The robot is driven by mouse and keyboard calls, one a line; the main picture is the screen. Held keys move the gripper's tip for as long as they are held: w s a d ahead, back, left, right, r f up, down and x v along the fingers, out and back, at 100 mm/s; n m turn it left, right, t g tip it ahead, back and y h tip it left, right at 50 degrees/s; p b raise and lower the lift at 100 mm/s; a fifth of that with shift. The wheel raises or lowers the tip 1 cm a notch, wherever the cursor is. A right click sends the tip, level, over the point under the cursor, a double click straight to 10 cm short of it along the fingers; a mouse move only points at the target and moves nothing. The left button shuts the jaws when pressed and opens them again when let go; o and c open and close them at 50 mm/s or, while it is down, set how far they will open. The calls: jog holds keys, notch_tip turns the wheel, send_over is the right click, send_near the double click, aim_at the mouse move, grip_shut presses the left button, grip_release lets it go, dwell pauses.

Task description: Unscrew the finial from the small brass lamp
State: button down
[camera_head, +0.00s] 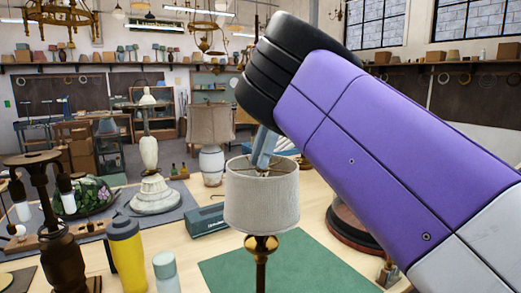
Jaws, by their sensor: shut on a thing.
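The small brass lamp (261,246) stands upright in the middle front, with a pale fabric drum shade (262,203) on it. My gripper (264,160) comes down from the upper right, and its blue-grey fingers reach the open top of the shade. It is shut on the finial at the top centre of the shade. The finial itself is hidden by the fingers, and the lamp's base is below the picture.
A green mat (225,272) lies around the lamp. A yellow bottle (126,255) and a pale green jar (166,276) stand at the left front. A white lamp (149,155) and a shaded lamp (211,163) stand behind. A dark round base (345,228) is at right.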

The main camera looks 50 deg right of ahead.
jog(key=c, duration=1.2)
grip_release()
jog(key=shift+r, duration=0.1)
